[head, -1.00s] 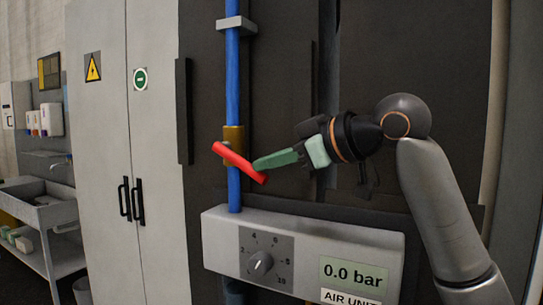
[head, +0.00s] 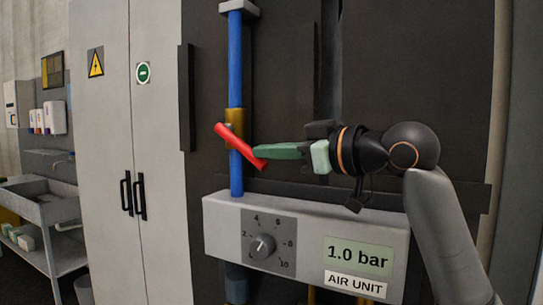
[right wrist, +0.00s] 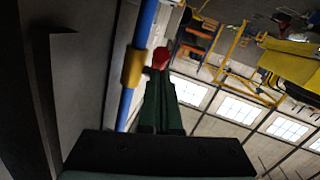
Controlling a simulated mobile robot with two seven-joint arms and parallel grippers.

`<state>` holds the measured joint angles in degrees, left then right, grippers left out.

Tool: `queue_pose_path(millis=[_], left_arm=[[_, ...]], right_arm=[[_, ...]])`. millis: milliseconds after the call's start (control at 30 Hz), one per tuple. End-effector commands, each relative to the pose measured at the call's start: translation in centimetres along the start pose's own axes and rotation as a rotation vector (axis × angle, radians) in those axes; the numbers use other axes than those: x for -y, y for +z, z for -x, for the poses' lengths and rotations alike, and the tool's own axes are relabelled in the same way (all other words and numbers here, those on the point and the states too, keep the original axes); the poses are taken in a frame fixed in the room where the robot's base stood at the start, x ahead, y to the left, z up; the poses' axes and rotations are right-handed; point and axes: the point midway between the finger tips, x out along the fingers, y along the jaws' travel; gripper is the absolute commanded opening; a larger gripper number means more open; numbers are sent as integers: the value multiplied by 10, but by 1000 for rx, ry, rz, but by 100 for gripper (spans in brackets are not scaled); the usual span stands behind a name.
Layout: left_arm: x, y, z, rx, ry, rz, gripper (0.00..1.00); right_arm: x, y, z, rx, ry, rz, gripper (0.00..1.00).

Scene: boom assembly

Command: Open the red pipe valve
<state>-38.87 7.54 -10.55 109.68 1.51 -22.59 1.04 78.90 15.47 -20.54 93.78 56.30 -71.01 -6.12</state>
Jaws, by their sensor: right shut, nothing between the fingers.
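The red valve handle (head: 240,146) sits on a brass valve body (head: 235,130) on a vertical blue pipe (head: 236,60). The handle is tilted, its upper end left of the pipe and its lower end right of it. My right gripper (head: 262,151) is shut and empty, its green fingertips at the handle's lower right end; they appear to touch it. In the right wrist view the shut green fingers (right wrist: 160,85) point at the red handle's end (right wrist: 161,57), beside the brass body (right wrist: 134,67) on the blue pipe (right wrist: 143,25). My left gripper is not in view.
Below the valve, a grey air unit box (head: 308,215) carries a dial (head: 262,247) and a display (head: 358,256) reading 1.0 bar. Pale cabinet doors (head: 105,220) stand left of the pipe. A sink unit (head: 42,210) is at the far left.

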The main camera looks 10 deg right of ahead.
Motion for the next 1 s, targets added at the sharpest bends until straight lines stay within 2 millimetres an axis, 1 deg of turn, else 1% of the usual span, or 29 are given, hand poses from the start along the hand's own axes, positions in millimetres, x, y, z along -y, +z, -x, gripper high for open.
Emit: queue_pose_path(millis=[33,167,200,300,500,667,1000], left_arm=[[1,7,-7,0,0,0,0],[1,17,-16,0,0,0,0],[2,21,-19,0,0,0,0],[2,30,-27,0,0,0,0],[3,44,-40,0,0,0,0],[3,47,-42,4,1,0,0],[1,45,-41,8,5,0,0]], right_arm=[[2,6,-1,-1,0,2,0],[5,17,-6,0,0,1,0],[7,24,-8,-37,6,-9,0],[10,32,-13,-124,24,-29,0],[14,43,-24,-276,56,-60,0],[17,47,-32,-370,77,-79,0],[19,51,-41,-364,76,-76,0]])
